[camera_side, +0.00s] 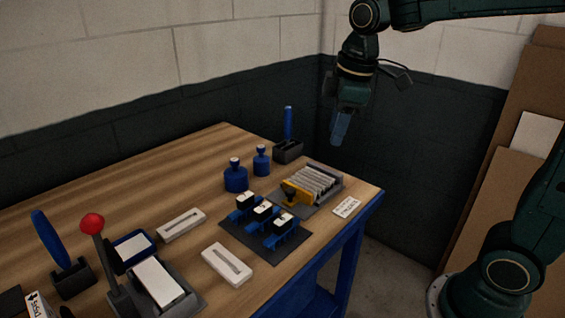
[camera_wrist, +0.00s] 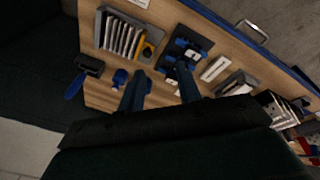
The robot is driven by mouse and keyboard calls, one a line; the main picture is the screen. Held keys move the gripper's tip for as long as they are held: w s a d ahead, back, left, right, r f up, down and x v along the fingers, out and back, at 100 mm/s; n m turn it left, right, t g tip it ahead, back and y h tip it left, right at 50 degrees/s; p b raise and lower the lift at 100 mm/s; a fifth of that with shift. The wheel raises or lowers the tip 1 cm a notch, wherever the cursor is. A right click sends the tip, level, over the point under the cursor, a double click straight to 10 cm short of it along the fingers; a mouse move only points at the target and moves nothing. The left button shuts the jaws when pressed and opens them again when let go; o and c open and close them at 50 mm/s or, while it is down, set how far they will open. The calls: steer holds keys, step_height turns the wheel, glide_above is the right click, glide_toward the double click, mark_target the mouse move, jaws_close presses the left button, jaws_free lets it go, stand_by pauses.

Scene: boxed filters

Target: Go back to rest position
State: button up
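My gripper (camera_side: 341,127) hangs in the air above the far right end of the table (camera_side: 165,160), pointing down, clear of everything. In the wrist view its two blue fingers (camera_wrist: 160,88) stand apart with nothing between them. A grey tray (camera_side: 333,178) below holds a row of boxed filters (camera_side: 312,182) with a yellow piece (camera_side: 292,193) at its front. The same filters show in the wrist view (camera_wrist: 121,37).
A dark mat (camera_side: 237,240) carries blue holders with white-topped pieces. Blue bottles (camera_side: 236,178), a holder with an upright blue tool (camera_side: 288,124), white slotted blocks (camera_side: 228,267) and a red-knobbed lever (camera_side: 92,224) stand on the table. The wall is behind.

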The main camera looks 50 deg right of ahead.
steer(key=s+a+f+m+t, duration=0.1)
steer(key=s+m, duration=0.6)
steer(key=s, duration=0.9)
steer(key=shift+s+f+m+t, duration=0.15)
steer(key=shift+f+m+t, duration=0.15)
steer(key=shift+f+t, duration=0.6)
